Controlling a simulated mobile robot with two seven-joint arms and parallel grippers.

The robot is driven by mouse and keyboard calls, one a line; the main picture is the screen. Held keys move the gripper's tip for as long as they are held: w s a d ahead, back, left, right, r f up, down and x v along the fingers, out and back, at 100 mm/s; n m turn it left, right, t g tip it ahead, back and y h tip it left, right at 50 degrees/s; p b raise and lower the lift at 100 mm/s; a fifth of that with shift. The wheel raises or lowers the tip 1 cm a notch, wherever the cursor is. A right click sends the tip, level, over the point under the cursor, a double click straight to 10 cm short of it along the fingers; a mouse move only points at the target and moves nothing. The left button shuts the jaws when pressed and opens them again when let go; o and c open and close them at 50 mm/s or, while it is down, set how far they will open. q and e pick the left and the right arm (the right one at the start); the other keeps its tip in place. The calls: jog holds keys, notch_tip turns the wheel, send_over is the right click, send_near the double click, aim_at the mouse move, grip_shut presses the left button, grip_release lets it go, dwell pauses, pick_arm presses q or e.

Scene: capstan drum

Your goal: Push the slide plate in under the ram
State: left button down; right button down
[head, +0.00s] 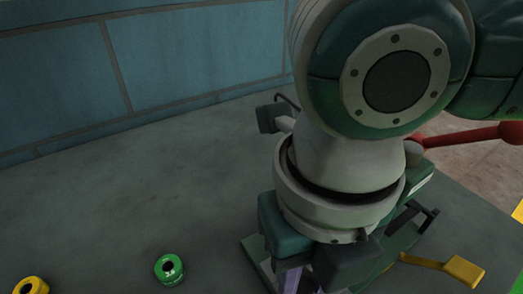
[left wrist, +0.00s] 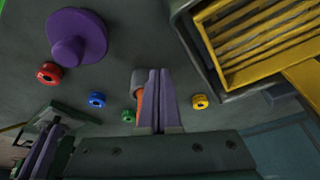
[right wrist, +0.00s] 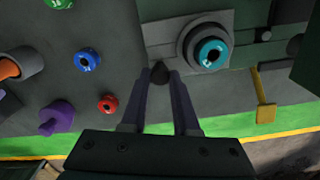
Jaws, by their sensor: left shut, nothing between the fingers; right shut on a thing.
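In the right wrist view my right gripper (right wrist: 165,85) is shut on a small dark knob (right wrist: 158,73) at its fingertips. The knob lies at the edge of a flat grey plate (right wrist: 160,33), which seems to be the slide plate. A cyan ring (right wrist: 211,53) sits on a round grey seat beside the fingers. The ram cannot be made out for certain. In the head view my right arm hides most of the machine (head: 432,205). In the left wrist view my left gripper (left wrist: 155,75) is shut and empty, beside an orange and grey cylinder (left wrist: 138,82).
A green ring (head: 170,268) and a yellow ring (head: 31,286) lie on the table. A red lever (head: 480,136) stands behind the machine. The left wrist view shows a purple disc (left wrist: 78,36) and a yellow slatted tray (left wrist: 255,40). The table's left side is mostly clear.

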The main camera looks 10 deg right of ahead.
pick_arm(q)
jog(key=shift+a, duration=0.1)
dwell(0.7)
